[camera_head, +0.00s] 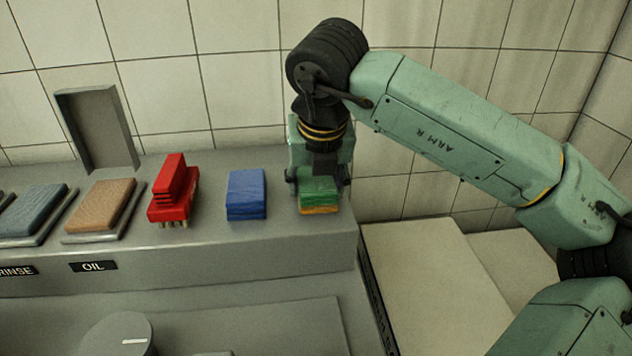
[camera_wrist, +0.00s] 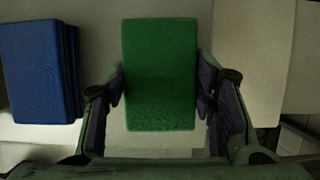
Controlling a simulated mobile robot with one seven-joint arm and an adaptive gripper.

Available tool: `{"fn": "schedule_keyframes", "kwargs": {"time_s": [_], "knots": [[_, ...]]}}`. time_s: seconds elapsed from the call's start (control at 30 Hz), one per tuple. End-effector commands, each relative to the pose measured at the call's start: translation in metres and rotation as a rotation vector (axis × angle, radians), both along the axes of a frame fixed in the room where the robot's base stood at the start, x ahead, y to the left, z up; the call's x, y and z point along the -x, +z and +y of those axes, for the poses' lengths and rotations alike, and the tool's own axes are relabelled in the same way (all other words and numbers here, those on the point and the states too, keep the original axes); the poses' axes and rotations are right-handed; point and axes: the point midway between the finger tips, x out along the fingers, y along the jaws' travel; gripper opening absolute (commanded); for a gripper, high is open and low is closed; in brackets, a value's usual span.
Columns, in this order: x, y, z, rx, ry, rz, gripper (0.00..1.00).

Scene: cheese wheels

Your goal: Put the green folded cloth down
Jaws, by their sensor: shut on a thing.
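The green folded cloth (camera_head: 320,190) is at the right end of the grey ledge, with a yellowish layer showing along its lower edge. It also shows in the wrist view (camera_wrist: 160,75), lying flat between the two fingers. My gripper (camera_head: 319,182) points straight down over it. In the wrist view my gripper (camera_wrist: 160,95) is shut on the green cloth, one finger at each side. The cloth is at or very near the ledge top; I cannot tell whether it touches.
A blue folded cloth (camera_head: 246,194) lies just left of the green one, and it shows in the wrist view (camera_wrist: 38,70). Further left are a red brush (camera_head: 172,192), a tan pad (camera_head: 100,205) and a blue-grey pad (camera_head: 33,210). The ledge (camera_head: 290,262) ends just right of my gripper.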

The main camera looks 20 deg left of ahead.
Motion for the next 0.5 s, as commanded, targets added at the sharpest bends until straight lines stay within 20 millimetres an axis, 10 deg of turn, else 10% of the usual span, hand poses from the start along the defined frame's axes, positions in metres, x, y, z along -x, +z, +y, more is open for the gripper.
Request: {"fn": "schedule_keyframes", "kwargs": {"time_s": [0.13,0.17,0.5], "knots": [[0.0001,-0.0025,-0.0001,0.001,0.0,0.003,0.29],[0.0002,-0.0027,-0.0002,0.001,0.0,0.003,0.52],[0.0003,-0.0028,-0.0002,0.001,0.0,0.003,0.71]]}}
